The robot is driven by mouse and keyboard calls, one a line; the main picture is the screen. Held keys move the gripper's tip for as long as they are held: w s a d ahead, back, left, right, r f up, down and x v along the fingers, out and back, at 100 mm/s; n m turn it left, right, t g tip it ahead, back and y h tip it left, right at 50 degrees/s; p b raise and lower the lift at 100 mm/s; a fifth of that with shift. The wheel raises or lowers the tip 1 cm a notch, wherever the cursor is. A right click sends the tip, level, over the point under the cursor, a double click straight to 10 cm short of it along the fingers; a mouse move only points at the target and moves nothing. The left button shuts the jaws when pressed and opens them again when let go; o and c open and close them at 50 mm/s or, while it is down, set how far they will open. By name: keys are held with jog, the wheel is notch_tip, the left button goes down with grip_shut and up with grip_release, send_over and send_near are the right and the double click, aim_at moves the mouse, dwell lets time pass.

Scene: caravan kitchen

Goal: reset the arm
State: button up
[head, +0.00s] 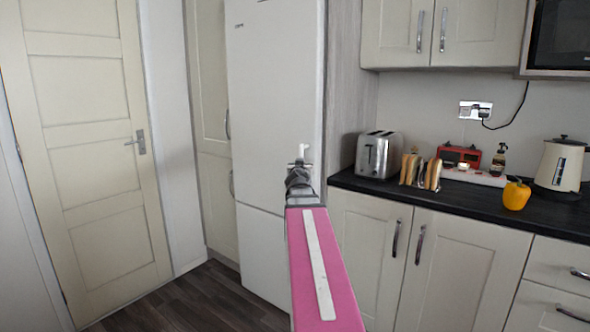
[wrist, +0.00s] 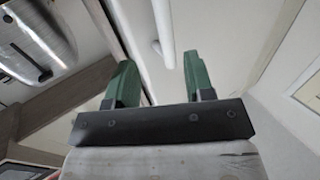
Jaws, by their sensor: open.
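My arm, with its pink link, reaches forward in the head view, and my gripper (head: 299,163) is at its far end, in front of the white fridge-freezer (head: 270,80). In the wrist view my gripper (wrist: 156,72) shows two green fingers, spread wide apart and holding nothing. A white bar, which looks like a handle, shows beyond and between the fingertips in the wrist view (wrist: 164,32). I cannot tell how far the fingers are from it.
A closed door (head: 85,150) is at left. Dark floor (head: 190,303) shows free at lower left.

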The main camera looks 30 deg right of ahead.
jog(key=s+a+f+g+y, duration=0.1)
jog(key=a+f+g, duration=0.1)
jog(key=a+f, duration=0.45)
jog(key=s+a+f+n+g+y, duration=0.1)
jog(key=a+f+g+y, duration=0.15)
jog(key=f, duration=0.75)
jog(key=s+a+f+g, duration=0.25)
jog(key=a+f, duration=0.25)
jog(key=f, duration=0.3)
jog(key=s+a+f+n+g+y, duration=0.5)
jog(key=s+a+f+g, duration=0.3)
jog(key=s+a+f, duration=0.6)
jog(key=a+f, duration=0.3)
jog(key=f, duration=0.1)
jog(key=shift+s+a+y, duration=0.25)
jog(key=shift+a+y, duration=0.1)
jog(key=shift+a, duration=0.05)
